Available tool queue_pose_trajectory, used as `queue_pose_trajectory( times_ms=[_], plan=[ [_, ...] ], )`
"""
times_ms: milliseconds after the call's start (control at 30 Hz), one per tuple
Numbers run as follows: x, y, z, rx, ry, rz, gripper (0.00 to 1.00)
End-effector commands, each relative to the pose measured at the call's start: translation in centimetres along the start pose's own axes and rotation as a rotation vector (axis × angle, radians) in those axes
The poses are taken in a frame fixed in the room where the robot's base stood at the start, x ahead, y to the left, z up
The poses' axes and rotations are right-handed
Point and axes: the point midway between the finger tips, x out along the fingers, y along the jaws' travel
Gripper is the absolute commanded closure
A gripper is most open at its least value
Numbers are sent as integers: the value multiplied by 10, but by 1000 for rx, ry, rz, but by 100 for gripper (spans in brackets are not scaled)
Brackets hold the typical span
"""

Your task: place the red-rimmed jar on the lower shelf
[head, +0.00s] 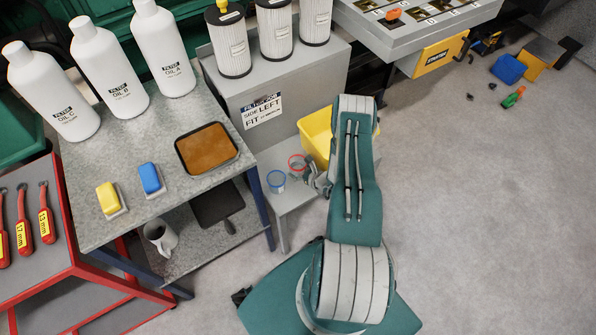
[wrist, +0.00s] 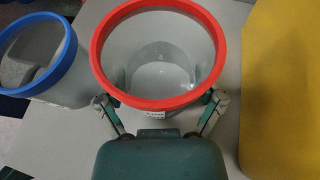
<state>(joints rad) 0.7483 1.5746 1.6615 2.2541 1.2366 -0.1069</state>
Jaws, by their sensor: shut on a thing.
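The red-rimmed jar (wrist: 160,103) is clear and upright, and its open mouth fills the upper middle of the wrist view. My gripper (wrist: 160,85) is shut on its sides, with one finger left and one right. In the head view the red-rimmed jar (head: 297,162) is small and partly hidden by my gripper (head: 311,178). It is over or on the low grey shelf (head: 291,201) in front of the filter cabinet. I cannot tell whether its base touches the shelf.
A blue-rimmed jar (head: 276,182) stands close on the left. A yellow bin (head: 316,134) is close on the right.

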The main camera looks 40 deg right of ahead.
Motion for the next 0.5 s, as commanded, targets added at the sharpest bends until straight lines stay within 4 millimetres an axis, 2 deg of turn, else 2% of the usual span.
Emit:
queue_pose_trajectory(
  times_ms=[100, 467, 500],
  plan=[
    [4, 0, -11, 0, -1, -1, 70],
    [5, 0, -14, -1, -1, -1, 70],
    [5, 0, -14, -1, -1, -1, 0]
  ],
)
